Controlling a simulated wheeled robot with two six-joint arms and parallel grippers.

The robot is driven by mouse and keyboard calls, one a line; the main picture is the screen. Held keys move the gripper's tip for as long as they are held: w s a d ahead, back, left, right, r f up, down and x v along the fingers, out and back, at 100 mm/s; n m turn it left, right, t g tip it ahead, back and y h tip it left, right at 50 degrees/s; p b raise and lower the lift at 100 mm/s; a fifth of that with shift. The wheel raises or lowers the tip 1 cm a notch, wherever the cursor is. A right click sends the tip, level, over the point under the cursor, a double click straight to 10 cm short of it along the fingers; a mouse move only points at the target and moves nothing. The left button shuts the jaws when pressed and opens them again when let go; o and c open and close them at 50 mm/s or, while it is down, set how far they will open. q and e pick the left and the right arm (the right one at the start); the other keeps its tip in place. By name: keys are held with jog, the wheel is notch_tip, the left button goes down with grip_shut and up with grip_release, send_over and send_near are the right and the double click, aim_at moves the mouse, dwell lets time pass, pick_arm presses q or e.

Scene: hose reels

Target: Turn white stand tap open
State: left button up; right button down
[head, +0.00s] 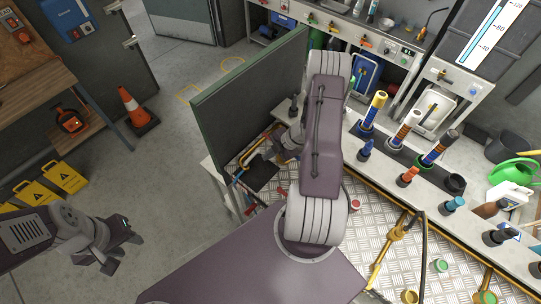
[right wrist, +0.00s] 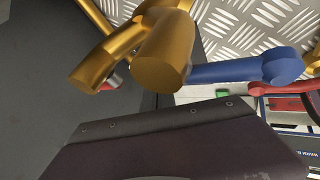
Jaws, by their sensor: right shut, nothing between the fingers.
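In the right wrist view a thick brass tap body (right wrist: 160,50) fills the upper middle. A blue lever (right wrist: 245,70) sticks out from it to the right. A red lever (right wrist: 285,88) is further right. I cannot tell from these frames which tap belongs to the white stand. My right gripper (head: 288,148) is shut and empty, down by the dark panel in the head view, partly hidden by my arm. Its fingertips are not clear in the wrist view. My left gripper (head: 127,254) is open and empty over the floor at the left.
A tall dark panel (head: 245,95) stands left of my right arm. A bench with upright hose nozzles (head: 370,115) runs along the right. Brass pipes (head: 393,245) rise from the chequered metal deck (head: 375,215). An orange cone (head: 137,110) stands on the floor.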

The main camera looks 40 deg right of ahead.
jog(key=shift+s+d+r, duration=0.1)
jog(key=shift+s+r, duration=0.1)
jog(key=shift+s, duration=0.1)
jog(key=v, duration=0.9)
jog(key=shift+w+d+r, duration=0.3)
jog(key=shift+w, duration=0.15)
